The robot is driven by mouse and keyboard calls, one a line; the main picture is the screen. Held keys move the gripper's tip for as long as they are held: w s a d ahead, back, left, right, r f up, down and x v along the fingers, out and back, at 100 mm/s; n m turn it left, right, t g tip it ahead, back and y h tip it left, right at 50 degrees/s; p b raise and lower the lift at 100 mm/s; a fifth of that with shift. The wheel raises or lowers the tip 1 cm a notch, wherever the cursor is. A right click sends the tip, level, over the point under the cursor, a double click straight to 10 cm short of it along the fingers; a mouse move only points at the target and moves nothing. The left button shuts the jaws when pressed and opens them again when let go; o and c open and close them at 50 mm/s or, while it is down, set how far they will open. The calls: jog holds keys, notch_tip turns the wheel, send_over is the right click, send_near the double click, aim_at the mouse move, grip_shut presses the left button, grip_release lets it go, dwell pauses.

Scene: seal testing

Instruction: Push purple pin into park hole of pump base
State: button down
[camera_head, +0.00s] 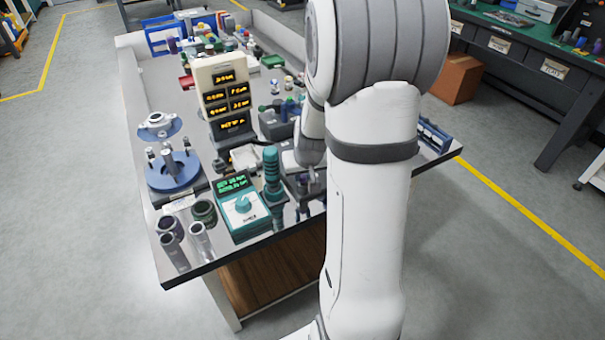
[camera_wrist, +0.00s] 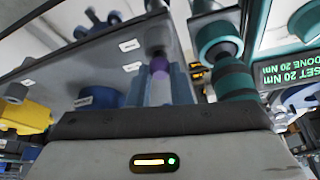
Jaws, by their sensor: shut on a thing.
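In the wrist view my gripper (camera_wrist: 160,88) is shut on the purple pin (camera_wrist: 159,68). A purple band and a pale lower shaft of the pin show between the bluish fingers. The pin's far end meets a dark round part at a grey labelled block (camera_wrist: 100,62), which may be the pump base. I cannot tell whether the pin is in a hole or only in front of it. In the head view my gripper (camera_head: 311,184) is low over the front right of the bench, partly hidden by my arm. The pin cannot be made out there.
A teal ribbed cylinder (camera_wrist: 236,78) stands close to the right of my gripper. Beyond it is a teal torque unit (camera_head: 242,208) reading "DONE 20 Nm". A yellow part (camera_wrist: 26,116) shows at the left. A blue round fixture (camera_head: 173,172) and several metal cylinders stand at the bench's left.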

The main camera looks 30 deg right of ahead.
jog(key=shift+f+b, duration=0.4)
jog(key=shift+b, duration=0.05)
dwell(0.5)
jog(key=c, duration=1.2)
grip_release()
jog(key=shift+c, duration=0.2)
jog(key=shift+r, duration=0.1)
notch_tip(320, 180, up, 9)
jog(key=p, duration=0.6)
jog(key=shift+p, duration=0.35)
jog(key=s+a+r+n, duration=0.1)
jog(key=s+a+r, duration=0.4)
jog(key=s+a, duration=0.2)
jog(key=s+a+r+n+g+y, duration=0.1)
jog(key=s+a+r, duration=0.4)
jog(key=s, duration=0.6)
jog(key=shift+s+a+r+n+g, duration=0.3)
jog(key=shift+a+r, duration=0.1)
jog(key=shift+a, duration=0.7)
